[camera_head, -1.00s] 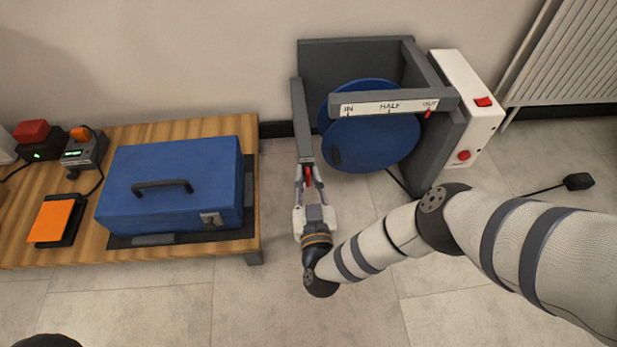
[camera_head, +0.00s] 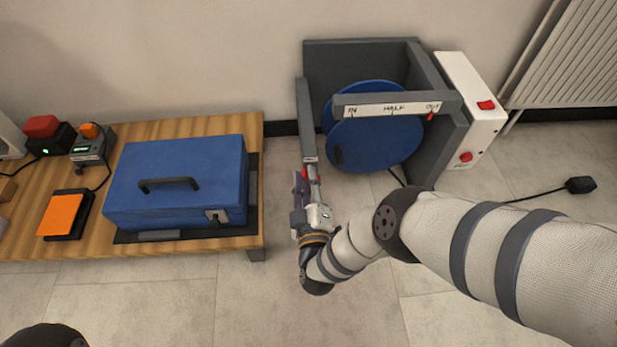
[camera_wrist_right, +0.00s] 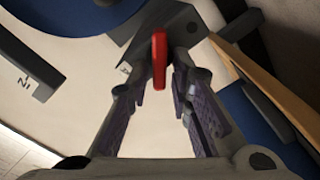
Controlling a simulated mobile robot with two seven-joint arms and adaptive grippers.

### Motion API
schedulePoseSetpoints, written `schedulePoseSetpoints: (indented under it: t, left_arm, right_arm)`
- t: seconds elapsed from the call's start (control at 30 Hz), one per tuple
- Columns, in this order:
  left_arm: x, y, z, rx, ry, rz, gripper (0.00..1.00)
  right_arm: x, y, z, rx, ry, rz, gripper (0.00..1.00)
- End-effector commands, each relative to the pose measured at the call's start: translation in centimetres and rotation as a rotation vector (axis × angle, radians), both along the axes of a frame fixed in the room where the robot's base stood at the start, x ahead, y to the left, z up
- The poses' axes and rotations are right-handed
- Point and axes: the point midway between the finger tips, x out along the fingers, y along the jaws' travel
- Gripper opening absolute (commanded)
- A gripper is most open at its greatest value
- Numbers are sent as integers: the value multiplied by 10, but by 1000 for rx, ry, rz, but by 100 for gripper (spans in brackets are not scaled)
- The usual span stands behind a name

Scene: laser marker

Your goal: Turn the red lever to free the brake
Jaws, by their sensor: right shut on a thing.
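The red lever (camera_head: 305,174) is at the front end of the left grey arm of the reel stand (camera_head: 307,125). It also shows in the right wrist view (camera_wrist_right: 159,62), upright in that picture between the finger tips. My right gripper (camera_head: 308,184) is shut on the lever, its fingers partly covering it in the head view. The stand holds a blue disc (camera_head: 370,150). A white scale (camera_head: 390,109) marked IN, HALF and OUT crosses the front bar, with a red pointer (camera_head: 431,116) at OUT. My left gripper is not in view.
A wooden table (camera_head: 190,126) stands to the left with a blue case (camera_head: 175,185), an orange pad (camera_head: 61,214) and small devices. A white box (camera_head: 485,122) with red buttons is right of the stand. Tiled floor is clear in front.

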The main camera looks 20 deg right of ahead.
Motion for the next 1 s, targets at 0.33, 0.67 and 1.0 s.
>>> schedulePoseSetpoints:
  t: [0.33, 0.67, 1.0]
  left_arm:
    - [0, -1, -4, -1, 3, -1, 0]
    - [0, -1, -7, -2, 6, 0, 0]
    - [0, -1, -9, -3, 7, -1, 0]
  right_arm:
    - [0, 1, -5, -312, 89, -4, 0]
    - [0, 1, -8, -544, 156, -5, 0]
    - [0, 0, -9, -667, 192, -8, 0]
